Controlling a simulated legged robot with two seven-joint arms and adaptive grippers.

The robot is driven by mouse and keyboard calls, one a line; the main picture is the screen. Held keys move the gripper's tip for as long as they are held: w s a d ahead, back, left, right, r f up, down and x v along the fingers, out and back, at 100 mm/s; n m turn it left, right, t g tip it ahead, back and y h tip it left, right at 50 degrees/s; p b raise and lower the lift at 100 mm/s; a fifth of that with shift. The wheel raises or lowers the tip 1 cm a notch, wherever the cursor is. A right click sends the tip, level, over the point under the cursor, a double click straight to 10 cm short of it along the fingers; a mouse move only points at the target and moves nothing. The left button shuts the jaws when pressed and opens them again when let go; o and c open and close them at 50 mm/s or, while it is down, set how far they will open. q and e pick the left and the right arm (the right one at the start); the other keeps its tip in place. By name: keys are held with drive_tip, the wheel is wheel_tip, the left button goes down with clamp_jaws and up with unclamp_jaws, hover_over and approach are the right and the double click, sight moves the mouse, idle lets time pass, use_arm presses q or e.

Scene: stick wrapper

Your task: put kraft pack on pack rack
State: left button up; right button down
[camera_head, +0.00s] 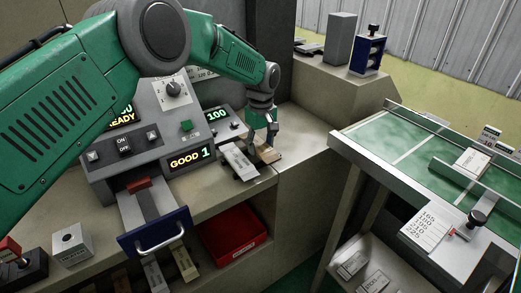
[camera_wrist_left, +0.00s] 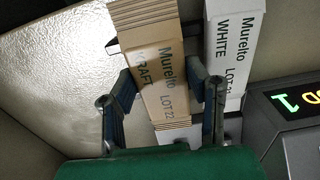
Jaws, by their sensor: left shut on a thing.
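The brown kraft pack (camera_head: 268,154) lies at the right end of the grey machine's counter. In the left wrist view it shows as a ribbed brown pack (camera_wrist_left: 168,92) lettered KRAFT, between the two fingers. My left gripper (camera_head: 264,139) reaches down from above and is shut on it. I cannot tell whether the pack is clear of the surface under it. A white pack (camera_head: 240,163) lettered WHITE (camera_wrist_left: 234,45) lies just beside it. I cannot tell for sure which stand is the pack rack. My right gripper is not in view.
The grey machine (camera_head: 135,160) stands left of the packs. A red bin (camera_head: 235,235) sits below the counter. A green-topped table (camera_head: 400,140) stands at the right, across a gap. Packs lie on a low shelf (camera_head: 338,243). A blue holder (camera_head: 367,55) stands at the back.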

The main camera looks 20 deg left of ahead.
sight(262, 146)
use_arm(q)
drive_tip(key=shift+d+f, duration=0.2)
drive_tip(key=shift+f, duration=0.7)
drive_tip(key=o, duration=0.6)
drive_tip(key=shift+a+f, duration=0.1)
drive_tip(key=shift+o, duration=0.2)
drive_tip(key=shift+a, duration=0.1)
wheel_tip(262, 146, up, 12)
